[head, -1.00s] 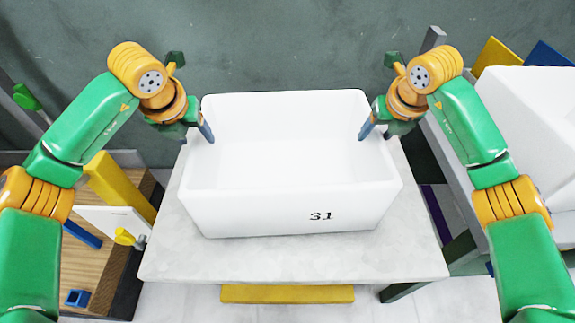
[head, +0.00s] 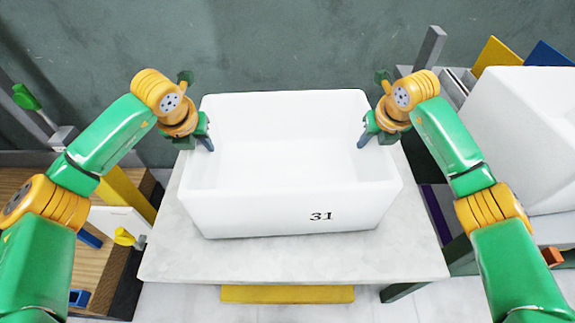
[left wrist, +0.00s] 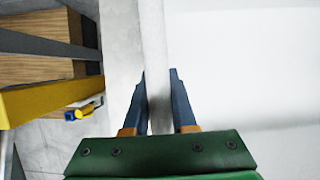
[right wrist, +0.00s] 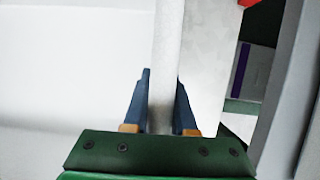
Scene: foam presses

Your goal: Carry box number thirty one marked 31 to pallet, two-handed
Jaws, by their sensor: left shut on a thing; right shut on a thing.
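The white open box marked 31 (head: 290,208) stands on a pale stone-topped table (head: 290,262), its number on the near wall. It looks empty. My left gripper (head: 204,140) is shut on the box's left wall; in the left wrist view its blue fingers (left wrist: 159,100) lie on either side of that wall. My right gripper (head: 368,136) is shut on the box's right wall, and the right wrist view shows its fingers (right wrist: 160,100) on both sides of the rim. The box rests level. I cannot make out a pallet for certain.
At left is a wooden surface (head: 98,262) with a yellow bar (head: 130,192) and a white panel (head: 112,222). At right stands another large white container (head: 525,140). A yellow piece (head: 288,294) shows below the table's front edge. A dark green wall is behind.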

